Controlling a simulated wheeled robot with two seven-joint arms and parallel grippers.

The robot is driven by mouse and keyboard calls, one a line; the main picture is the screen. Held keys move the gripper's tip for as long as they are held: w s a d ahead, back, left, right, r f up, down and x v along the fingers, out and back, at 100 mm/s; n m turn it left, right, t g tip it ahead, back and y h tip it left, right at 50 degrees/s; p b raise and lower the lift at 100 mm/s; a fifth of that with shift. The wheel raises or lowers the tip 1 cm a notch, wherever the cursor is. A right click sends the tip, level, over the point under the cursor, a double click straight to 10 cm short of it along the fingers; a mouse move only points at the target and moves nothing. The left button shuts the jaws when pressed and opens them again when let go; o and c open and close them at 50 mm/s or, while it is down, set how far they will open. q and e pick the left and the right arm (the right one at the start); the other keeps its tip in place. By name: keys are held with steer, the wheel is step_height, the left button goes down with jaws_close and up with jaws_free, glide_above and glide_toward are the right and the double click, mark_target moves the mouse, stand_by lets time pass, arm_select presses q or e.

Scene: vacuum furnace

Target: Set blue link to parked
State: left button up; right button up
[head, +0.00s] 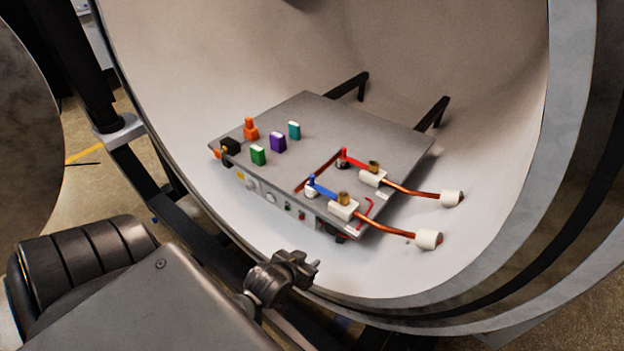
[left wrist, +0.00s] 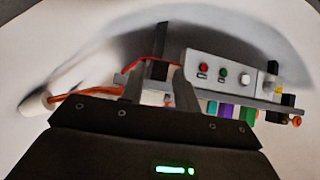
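The blue link (head: 323,189) is a short flat bar on the grey panel (head: 290,115) inside the chamber. One end is at a small white post; the other reaches toward a brass-topped white terminal block (head: 343,209). A red link (head: 357,162) lies behind it in a similar way. My left gripper (head: 310,268) is in front of the panel's front edge, apart from the blue link. In the left wrist view its two fingers (left wrist: 157,90) stand apart with nothing clearly held between them. The blue link cannot be made out there. My right gripper is not in view.
Copper rods with white ends (head: 429,239) stick out to the right. Orange, green (head: 258,155), purple and teal blocks stand on the panel's left half. Buttons and knobs line its front face. The chamber's curved rim (head: 420,308) lies in front.

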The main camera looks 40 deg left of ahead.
arm_select(q)
steer(key=w+a+r+n+t+y, duration=0.2)
steer(key=w+a+r+t, duration=0.2)
steer(key=w+a, duration=0.3)
steer(key=t+y, duration=0.2)
steer(key=t, duration=0.1)
glide_toward(311, 179)
steer(key=w, duration=0.1)
steer(key=p+x, duration=0.2)
steer(key=x, duration=0.7)
steer(key=shift+w+a, duration=0.2)
steer(key=shift+w, duration=0.2)
steer(key=shift+c, duration=0.4)
jaws_close()
